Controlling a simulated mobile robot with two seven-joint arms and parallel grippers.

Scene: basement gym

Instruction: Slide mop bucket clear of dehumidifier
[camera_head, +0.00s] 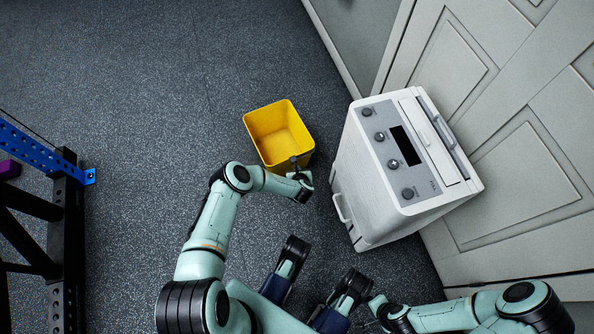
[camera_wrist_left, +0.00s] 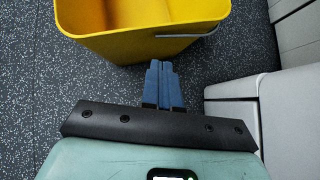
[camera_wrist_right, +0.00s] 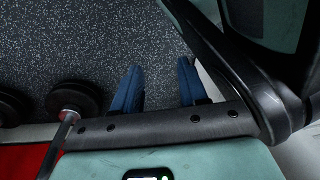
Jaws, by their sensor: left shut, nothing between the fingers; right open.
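The yellow mop bucket (camera_head: 280,128) stands upright on the dark floor, left of the white dehumidifier (camera_head: 366,180), with a narrow gap visible between them. My left gripper (camera_head: 295,162) is at the bucket's near right corner. In the left wrist view its blue fingers (camera_wrist_left: 163,82) are shut and empty, pointing at the bucket's wall (camera_wrist_left: 150,45); whether they touch it I cannot tell. The dehumidifier shows at the right there (camera_wrist_left: 292,115). My right gripper (camera_wrist_right: 158,85) is open and empty, low over the floor; its fingers are not clear in the head view.
Panelled cabinet doors (camera_head: 520,190) stand behind and right of the dehumidifier. A black and blue rack (camera_head: 68,220) stands at the left. Dumbbells (camera_wrist_right: 75,98) and a red surface (camera_wrist_right: 22,160) show in the right wrist view. The floor left of and beyond the bucket is clear.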

